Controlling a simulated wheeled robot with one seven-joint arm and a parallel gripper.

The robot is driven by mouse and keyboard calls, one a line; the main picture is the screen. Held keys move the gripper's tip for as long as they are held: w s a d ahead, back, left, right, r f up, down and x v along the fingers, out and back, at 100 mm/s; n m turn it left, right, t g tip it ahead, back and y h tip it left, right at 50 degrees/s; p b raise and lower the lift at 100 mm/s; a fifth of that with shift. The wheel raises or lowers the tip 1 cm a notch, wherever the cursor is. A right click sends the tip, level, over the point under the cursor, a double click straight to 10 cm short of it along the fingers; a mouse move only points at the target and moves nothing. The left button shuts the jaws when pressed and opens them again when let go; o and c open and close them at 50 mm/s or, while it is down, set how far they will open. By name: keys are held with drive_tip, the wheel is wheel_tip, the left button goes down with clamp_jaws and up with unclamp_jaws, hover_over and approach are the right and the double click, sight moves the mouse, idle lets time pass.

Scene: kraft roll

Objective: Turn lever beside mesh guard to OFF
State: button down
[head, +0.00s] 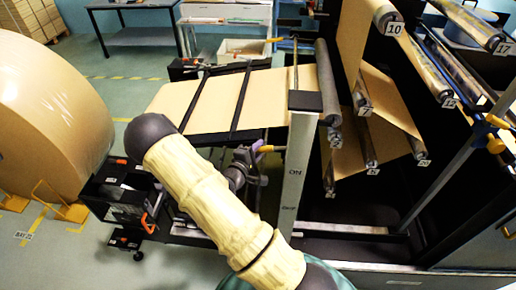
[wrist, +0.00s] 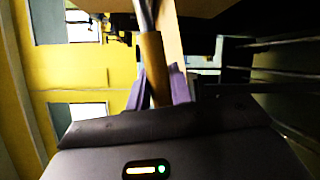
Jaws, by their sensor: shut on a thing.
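The lever's yellow handle (head: 270,148) shows in the head view just left of a pale upright post (head: 296,165). The post carries an "ON" label near the handle and a second label lower down, too small to read surely. My gripper (head: 258,150) is at the handle, partly hidden behind my arm. In the wrist view the yellow handle (wrist: 152,62) stands between the purple fingers of my gripper (wrist: 157,85), which are shut on it. A grey rod runs up from the handle. I cannot make out a mesh guard for certain.
A large kraft roll (head: 45,95) stands at the left. A brown paper sheet (head: 255,98) lies on the machine bed above my gripper. Numbered rollers (head: 385,15) and dark framework fill the right. A black wheeled box (head: 118,190) stands on the floor left of my arm.

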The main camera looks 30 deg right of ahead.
drive_tip(key=s+d+f+n+t+h+b, duration=0.1)
drive_tip(key=s+d+f+n+h+b, duration=0.1)
drive_tip(key=f+n+b, duration=0.5)
drive_tip(key=shift+s+d+f+t+b, duration=0.15)
drive_tip(key=shift+s+d+t+b, duration=0.2)
drive_tip(key=shift+d+b, duration=0.5)
drive_tip(key=shift+w+n, duration=0.1)
drive_tip(key=shift+n, duration=0.2)
drive_tip(key=shift+h, duration=0.3)
drive_tip(key=c, duration=1.3)
unclamp_jaws()
drive_tip(key=shift+o, duration=0.2)
